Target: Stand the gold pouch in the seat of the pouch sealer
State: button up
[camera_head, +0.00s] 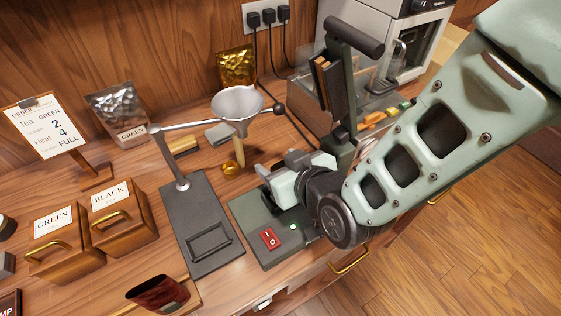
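The gold pouch (238,65) stands upright at the back of the counter, close to the wooden wall. What looks like the pouch sealer (262,247) has a dark green base with a red rocker switch and a lit green lamp. A dark green upright with a thick black handle rises behind it, apparently its raised lever. My gripper (288,178) is over the sealer, well in front of the gold pouch and apart from it. My wrist and arm cover much of the sealer, so its seat cannot be made out. The gripper's fingertips cannot be told apart clearly.
A funnel (237,104) on a stand with a dark base (205,232) is left of the sealer. A silver pouch (118,108), an order sign (45,128), two labelled wooden boxes and a dark red pouch (152,292) are further left. A glass-sided rack (365,92) stands behind.

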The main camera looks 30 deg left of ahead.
jog(key=o, duration=0.3)
jog(key=shift+o, duration=0.2)
jog(key=b+v, duration=1.4)
jog(key=v, duration=0.3)
jog(key=shift+d, duration=0.2)
